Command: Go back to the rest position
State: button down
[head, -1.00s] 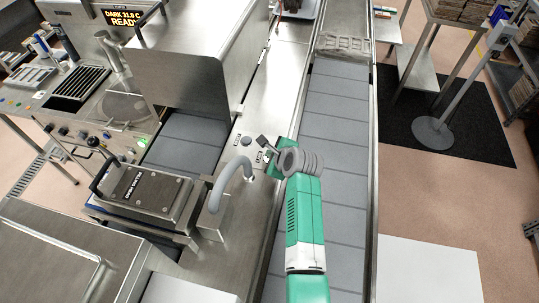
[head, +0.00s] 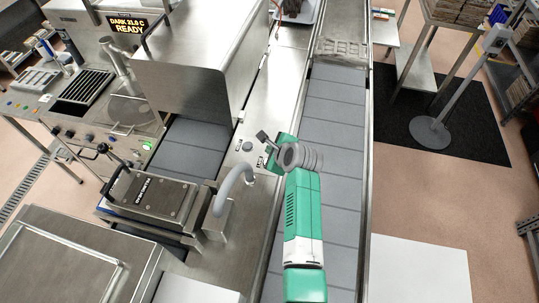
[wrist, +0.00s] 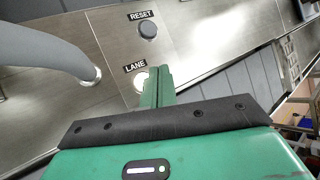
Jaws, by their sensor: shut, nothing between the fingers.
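My gripper (wrist: 160,78) shows in the wrist view with its two green fingers together and nothing between them. Its tips are over the steel panel, beside the pale round LANE button (wrist: 141,83) and below the dark RESET button (wrist: 148,30) in the picture. I cannot tell for sure whether the tips touch the panel. The RESET button (head: 248,146) shows just left of the wrist.
A grey curved pipe (head: 232,187) stands close left of my wrist. A grey slatted conveyor (head: 333,125) runs under my arm. A metal mould with a handle (head: 155,197) lies at left, below a steel hood (head: 190,75). A post stand (head: 430,132) is at right.

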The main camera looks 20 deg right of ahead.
jog(key=shift+r, duration=0.75)
jog(key=shift+f, duration=0.2)
jog(key=s+a+r+n+t+h, duration=0.1)
jog(key=a+r+n+t, duration=0.3)
jog(key=r, duration=0.8)
jog(key=a+r+n+t, duration=0.1)
jog(key=a+r+n, duration=0.35)
jog(key=r, duration=0.75)
jog(key=s+a+r+n+t+h, duration=0.1)
jog(key=a+r+n+t, duration=0.15)
jog(key=r+n, duration=0.65)
jog(key=s+a+r+n+t, duration=0.4)
jog(key=s+a+r, duration=0.1)
jog(key=s+r, duration=0.6)
jog(key=s+a+r+n+t+y, duration=0.1)
jog(key=s+a+r+n+t, duration=0.3)
jog(key=s+r, duration=0.8)
jog(key=shift+a+r+p, duration=0.35)
jog(key=shift+a+r, duration=0.05)
jog(key=shift+r, duration=0.5)
